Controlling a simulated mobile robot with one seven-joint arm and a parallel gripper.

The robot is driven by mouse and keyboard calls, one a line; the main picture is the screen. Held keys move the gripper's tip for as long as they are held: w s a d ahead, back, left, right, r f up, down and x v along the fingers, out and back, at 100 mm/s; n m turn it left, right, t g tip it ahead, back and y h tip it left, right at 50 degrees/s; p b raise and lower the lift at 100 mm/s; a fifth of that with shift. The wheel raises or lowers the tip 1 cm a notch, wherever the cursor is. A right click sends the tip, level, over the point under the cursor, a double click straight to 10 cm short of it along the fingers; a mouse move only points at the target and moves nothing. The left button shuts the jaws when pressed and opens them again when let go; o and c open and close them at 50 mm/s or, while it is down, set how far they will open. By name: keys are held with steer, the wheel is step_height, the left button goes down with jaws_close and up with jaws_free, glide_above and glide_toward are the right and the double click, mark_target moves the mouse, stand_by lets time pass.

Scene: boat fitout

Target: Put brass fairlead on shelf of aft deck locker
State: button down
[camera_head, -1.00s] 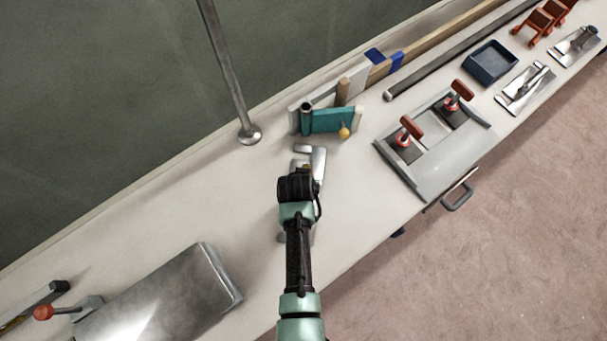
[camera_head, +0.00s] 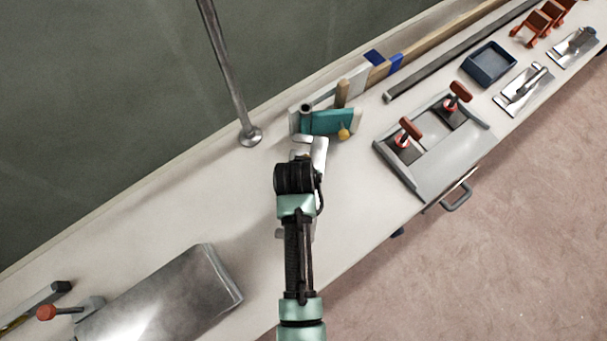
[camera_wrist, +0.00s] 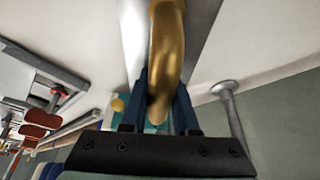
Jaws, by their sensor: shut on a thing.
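The brass fairlead (camera_wrist: 166,45) is a curved, golden piece in the wrist view. My gripper (camera_wrist: 160,112) is shut on it, with a dark blue finger on each side. In the head view my gripper is over the middle of the bench, hidden under my dark wrist, and I cannot make out the fairlead there. A silvery metal piece (camera_head: 317,152) shows just beyond my wrist; I cannot tell whether it touches the bench. I cannot pick out the shelf of the aft deck locker in either view.
The bench (camera_head: 215,205) has bare room left of my arm. A teal-and-white block (camera_head: 325,122) stands just beyond my wrist, and a metal post (camera_head: 232,85) rises at its left. A grey tray (camera_head: 443,178) with red-handled pieces is at right, a steel box (camera_head: 165,295) at lower left.

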step_height(320, 180, up, 4)
steer(key=shift+s+f, duration=0.15)
steer(key=shift+n+y, duration=0.3)
steer(key=shift+n, duration=0.6)
steer(key=s+r, duration=0.2)
steer(key=r, duration=0.1)
steer(key=s+r, duration=0.2)
steer(key=shift+s+a+r, duration=0.1)
steer(key=shift+s+r, duration=0.25)
steer(key=shift+r, duration=0.05)
steer(key=shift+d, duration=0.2)
